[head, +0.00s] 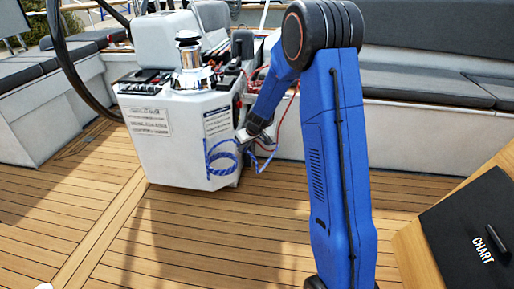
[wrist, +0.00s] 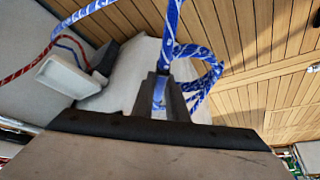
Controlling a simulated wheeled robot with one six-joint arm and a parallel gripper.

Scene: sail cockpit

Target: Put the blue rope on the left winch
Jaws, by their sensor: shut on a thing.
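The blue rope (head: 222,160), flecked with white, hangs in loose loops against the right side of the white console (head: 160,155). My gripper (head: 243,138) is beside that side of the console, below its top. In the wrist view my gripper (wrist: 165,98) is shut on the blue rope (wrist: 172,28). The rope runs up from between the fingers, and a loop of it curls to the right. A chrome winch (head: 189,72) with a dark-banded top stands upright on the console, up and left of my gripper. No rope shows around it. I cannot tell if another winch is hidden.
A steering wheel rim (head: 62,60) curves at the left of the console. A red rope (wrist: 18,74) and a white fitting (wrist: 62,76) are near my gripper. A dark chart box (head: 478,235) is at the right. The teak deck (head: 90,220) is clear in front.

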